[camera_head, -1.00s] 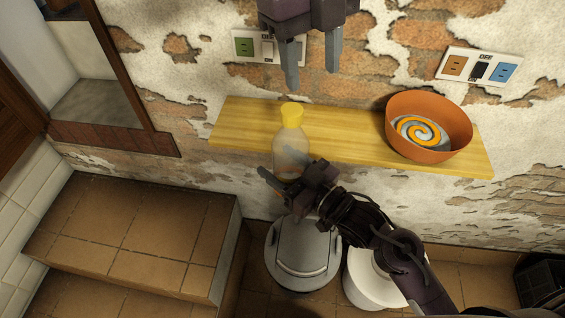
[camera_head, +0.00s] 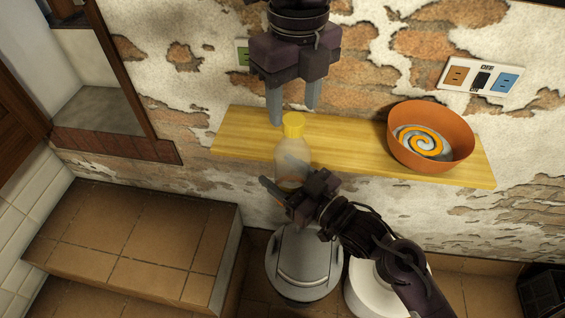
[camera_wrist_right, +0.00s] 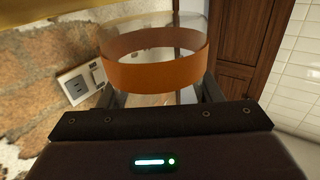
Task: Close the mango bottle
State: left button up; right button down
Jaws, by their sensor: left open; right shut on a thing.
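In the right wrist view the bottle shows an orange band (camera_wrist_right: 155,70) between the two fingers of that gripper (camera_wrist_right: 157,92). My left gripper (camera_head: 294,113) points down from above, open and empty, with a fingertip on each side of the cap's upper part. I cannot tell whether the fingers touch the cap, or how tightly it sits.
A yellow wooden shelf (camera_head: 350,150) runs along the brick wall and holds an orange bowl (camera_head: 430,140) on its right. Outlet plates (camera_head: 480,76) are on the wall. A grey lidded bin (camera_head: 304,265) and a white container (camera_head: 368,293) stand below. Tiled steps (camera_head: 140,235) are at left.

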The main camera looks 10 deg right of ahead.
aim_at(294, 119)
pick_arm(q)
jog(key=shift+f, duration=1.55)
jog(key=c, duration=1)
jog(key=m, duration=0.7)
jog(key=shift+m, duration=0.4)
jog(key=m, duration=0.4)
jog(key=shift+m, duration=0.3)
jog(key=m, duration=0.2)
jog(key=shift+m, duration=0.4)
jog(key=o, duration=1.1)
jog(key=shift+c, duration=0.2)
jog(key=shift+r, duration=0.1)
